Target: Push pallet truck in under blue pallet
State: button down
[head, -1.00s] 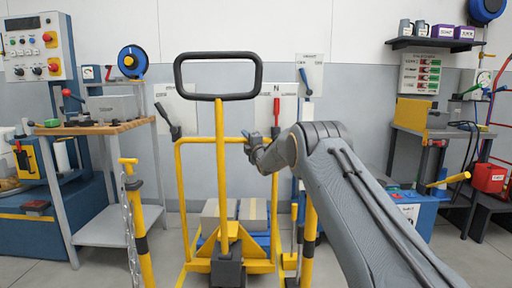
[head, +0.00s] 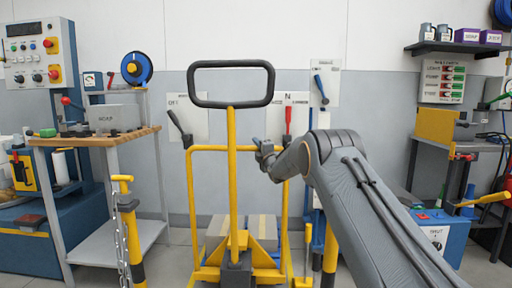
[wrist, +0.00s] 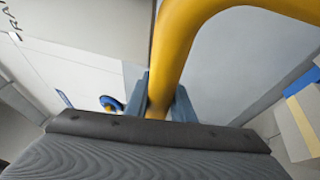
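The yellow pallet truck (head: 233,180) stands upright in front of me, with a black loop handle on top and a yellow tube frame. My gripper (head: 264,150) is at the right part of the frame's upper bar. In the wrist view, the blue-grey fingers (wrist: 160,103) lie on both sides of the yellow tube (wrist: 172,55) and appear shut on it. Grey-brown boxes (head: 262,227) show behind the truck's lower part. The blue pallet under them is mostly hidden by the truck, so I cannot tell how far the forks reach in.
A yellow-black post with a chain (head: 131,235) stands left of the truck, and another post (head: 330,255) stands right. A wooden-topped workbench (head: 95,138) is at the left. A blue machine (head: 440,232) and shelf (head: 460,48) are at the right. The wall closes off the back.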

jog(key=c, duration=1.5)
grip_release()
jog(key=shift+w, duration=0.1)
jog(key=shift+c, duration=0.2)
jog(key=shift+d, duration=0.1)
jog(key=p+v, duration=0.2)
jog(key=v, duration=0.5)
jog(key=shift+s, duration=0.4)
jog(key=shift+f, duration=0.15)
